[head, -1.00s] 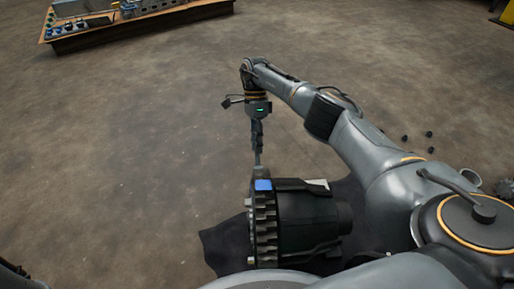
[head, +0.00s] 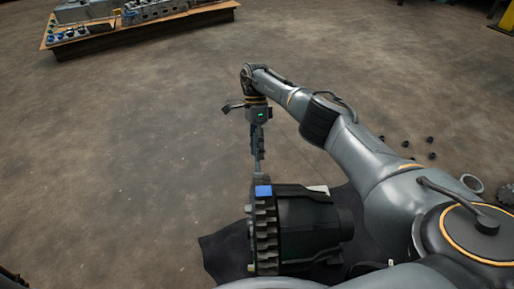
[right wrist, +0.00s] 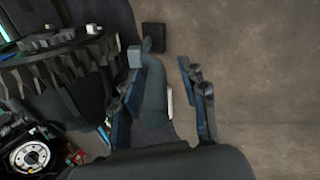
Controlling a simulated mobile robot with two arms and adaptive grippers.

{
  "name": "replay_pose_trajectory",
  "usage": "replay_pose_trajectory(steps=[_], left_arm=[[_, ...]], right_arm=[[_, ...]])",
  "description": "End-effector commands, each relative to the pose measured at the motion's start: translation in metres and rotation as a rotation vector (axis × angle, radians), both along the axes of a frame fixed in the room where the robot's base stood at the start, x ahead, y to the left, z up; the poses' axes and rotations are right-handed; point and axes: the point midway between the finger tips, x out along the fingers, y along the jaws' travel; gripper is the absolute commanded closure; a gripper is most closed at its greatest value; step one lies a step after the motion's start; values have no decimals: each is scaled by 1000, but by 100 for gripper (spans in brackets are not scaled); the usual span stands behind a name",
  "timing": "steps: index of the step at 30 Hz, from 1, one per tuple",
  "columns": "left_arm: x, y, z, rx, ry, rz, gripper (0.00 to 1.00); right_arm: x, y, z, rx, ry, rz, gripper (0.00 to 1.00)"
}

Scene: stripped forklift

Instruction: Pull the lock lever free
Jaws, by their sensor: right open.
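A dark part with a toothed gear rim (head: 265,238) and a black housing (head: 308,232) stands low in the head view, with a blue patch near its top. A small grey upright piece (head: 262,179), which looks like the lock lever, stands at the top of the rim. My right gripper (head: 258,162) points down just above it. In the right wrist view, the open fingers of the gripper (right wrist: 162,82) stand on either side of a dark grey upright piece (right wrist: 152,68), apparently the lever. Contact cannot be told. My left gripper is not in view.
A low wooden platform (head: 150,27) with parts stands at the back left. Several small dark pieces (head: 431,139) lie on the floor at the right. A dark sheet (head: 222,250) lies under the geared part. The floor at the left is clear.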

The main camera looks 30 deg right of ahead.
Motion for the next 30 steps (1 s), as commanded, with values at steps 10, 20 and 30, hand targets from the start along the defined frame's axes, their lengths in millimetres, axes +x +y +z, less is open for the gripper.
replay_pose_trajectory(steps=[10, 20, 30], left_arm=[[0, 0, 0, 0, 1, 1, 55], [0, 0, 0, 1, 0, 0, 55], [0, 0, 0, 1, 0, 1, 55]], right_arm=[[1, -1, 37, 0, -4, 2, 57], [1, -1, 91, -3, -2, 1, 57], [0, 0, 100, 0, 1, 0, 57]])
